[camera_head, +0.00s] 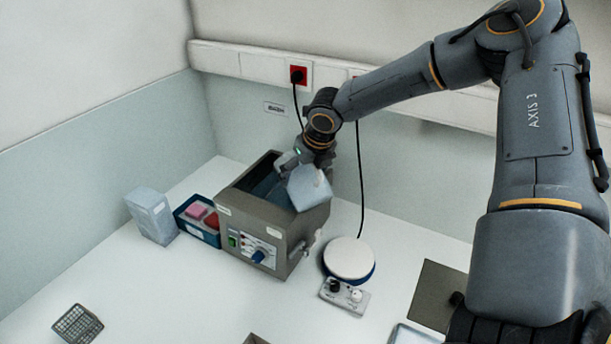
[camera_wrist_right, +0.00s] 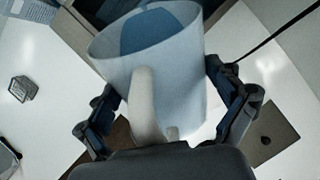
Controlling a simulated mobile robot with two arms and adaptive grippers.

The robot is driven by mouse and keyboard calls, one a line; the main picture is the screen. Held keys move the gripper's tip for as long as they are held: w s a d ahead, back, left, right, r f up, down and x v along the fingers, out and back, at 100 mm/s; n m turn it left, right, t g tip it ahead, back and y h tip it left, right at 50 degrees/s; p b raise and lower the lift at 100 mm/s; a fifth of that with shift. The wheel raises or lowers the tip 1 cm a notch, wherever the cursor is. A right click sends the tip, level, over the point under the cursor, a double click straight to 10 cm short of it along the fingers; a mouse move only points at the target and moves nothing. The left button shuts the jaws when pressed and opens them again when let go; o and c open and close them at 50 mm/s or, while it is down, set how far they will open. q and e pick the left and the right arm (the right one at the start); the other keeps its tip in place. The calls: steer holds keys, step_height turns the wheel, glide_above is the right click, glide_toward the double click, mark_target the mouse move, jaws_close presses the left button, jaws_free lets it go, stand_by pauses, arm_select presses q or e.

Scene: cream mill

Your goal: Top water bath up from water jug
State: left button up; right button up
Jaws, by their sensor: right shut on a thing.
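The water jug (camera_head: 309,188) is pale and translucent, and tilted over the right part of the water bath's opening. The water bath (camera_head: 284,219) is a grey-brown box with an open top and a front control panel; bluish water shows inside. My right gripper (camera_head: 302,158) is above the bath, shut on the jug. In the right wrist view the jug (camera_wrist_right: 187,75) sits between the two fingers, its handle toward the camera and blue water visible inside its mouth. The jug's lip and any stream are hard to make out. My left gripper is not in view.
Left of the bath stand a blue tray (camera_head: 205,233) with pink and red items and a pale translucent box (camera_head: 151,214). A round white-topped device (camera_head: 349,258) is at its right. A black cable (camera_head: 361,185) hangs behind. A small grey rack (camera_head: 78,325) lies at front left.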

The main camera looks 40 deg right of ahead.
steer(key=shift+w+r+g, duration=0.3)
steer(key=shift+r+g, duration=0.1)
steer(key=shift+g, duration=0.3)
stand_by(4.0)
steer(key=shift+b, duration=0.4)
steer(key=s+r+t+b, duration=0.1)
steer(key=t+b, duration=0.3)
steer(key=b, duration=0.4)
steer(key=s+r+t+h+b, duration=0.1)
steer(key=t+b, duration=0.3)
steer(key=b, duration=0.4)
steer(key=s+r+t+b, duration=0.1)
steer(key=r+t+b, duration=0.1)
steer(key=t+b, duration=0.2)
steer(key=shift+a+r+b, duration=0.15)
steer(key=shift+a+b, duration=0.05)
steer(key=shift+b, duration=1.7)
steer(key=shift+r+t+b, duration=0.25)
steer(key=shift+t+b, duration=0.05)
steer(key=shift+b, duration=0.2)
steer(key=shift+r, duration=0.2)
